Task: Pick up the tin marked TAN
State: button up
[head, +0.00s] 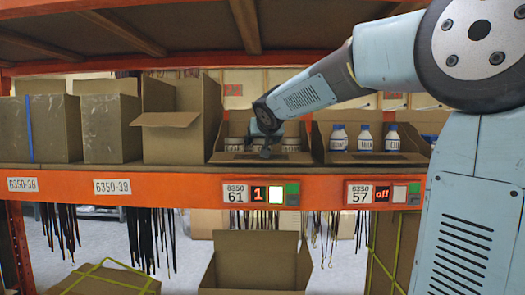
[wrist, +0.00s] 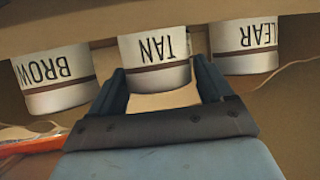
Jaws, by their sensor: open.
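The tin marked TAN (wrist: 152,50) is in the middle of the wrist view, white with a brown band, its label upside down. My gripper (wrist: 162,80) is open, with its fingertips at either side of the near part of this tin. The tin marked BROWN (wrist: 55,80), its last letter cut off, is to the left, and a tin marked CLEAR (wrist: 245,50) is to the right. In the head view my gripper (head: 266,153) is at the front of the cardboard tray (head: 225,158) above the 61 label. It partly hides the middle tin there.
A second tray (head: 320,150) to the right holds several blue-capped bottles (head: 364,138). An open cardboard box (head: 172,120) stands just left of the tins' tray. The shelf above (head: 160,30) limits the height. An open box (head: 255,265) stands below the shelf.

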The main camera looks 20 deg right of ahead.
jog(key=shift+w, duration=0.1)
jog(key=c, duration=0.8)
